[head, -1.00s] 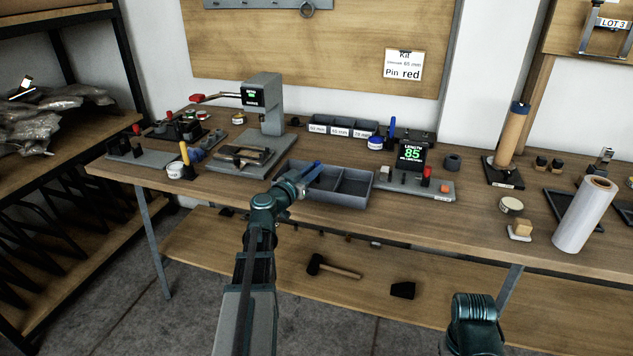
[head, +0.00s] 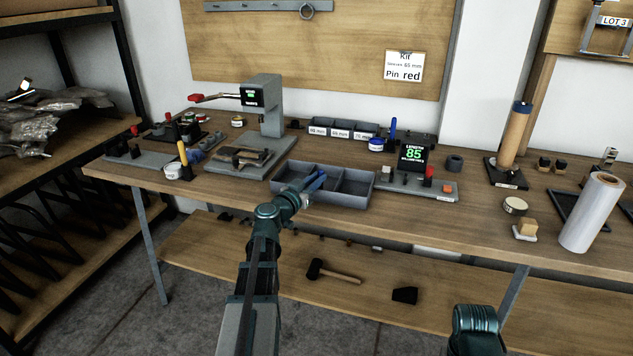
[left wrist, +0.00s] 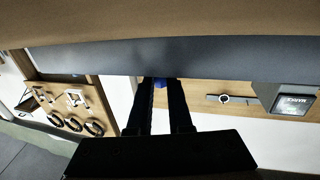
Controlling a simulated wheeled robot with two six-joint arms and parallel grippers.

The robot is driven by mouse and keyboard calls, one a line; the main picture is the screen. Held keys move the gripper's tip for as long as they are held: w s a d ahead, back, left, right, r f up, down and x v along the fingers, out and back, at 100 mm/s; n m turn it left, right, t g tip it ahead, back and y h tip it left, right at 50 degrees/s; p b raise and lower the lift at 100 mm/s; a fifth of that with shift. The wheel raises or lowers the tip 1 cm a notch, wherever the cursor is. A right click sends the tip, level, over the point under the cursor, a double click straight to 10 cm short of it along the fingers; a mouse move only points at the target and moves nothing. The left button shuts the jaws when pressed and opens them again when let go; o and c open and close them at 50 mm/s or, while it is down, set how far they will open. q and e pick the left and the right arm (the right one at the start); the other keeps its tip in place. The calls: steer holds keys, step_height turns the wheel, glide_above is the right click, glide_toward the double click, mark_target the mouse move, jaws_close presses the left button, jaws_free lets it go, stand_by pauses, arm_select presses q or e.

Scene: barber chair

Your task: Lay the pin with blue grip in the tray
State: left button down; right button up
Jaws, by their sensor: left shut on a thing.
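My left gripper (head: 308,192) is over the near left part of the grey divided tray (head: 352,197). It is shut on the pin with blue grip (head: 318,181), which slants up and away over the left compartment. Whether the pin touches the tray is hard to tell. In the left wrist view, a small blue end (left wrist: 159,84) shows between my dark fingers (left wrist: 168,100), close to a dark grey band that looks like the tray wall. The rest of the pin is hidden. My right gripper is out of view; only part of that arm shows at lower right.
A press (head: 263,115) stands behind the tray at left. An upright blue handle (head: 392,127) stands by a jar behind. The tray compartments look otherwise empty.

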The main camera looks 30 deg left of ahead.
arm_select(q)
steer(key=shift+f, duration=0.25)
steer(key=c, duration=0.8)
jaws_free()
steer(key=shift+r, duration=0.1)
steer(key=shift+c, duration=0.2)
steer(key=shift+r, duration=0.15)
steer(key=shift+s, duration=0.25)
steer(key=s, duration=1.1)
steer(key=shift+s+a, duration=0.15)
steer(key=shift+s, duration=0.1)
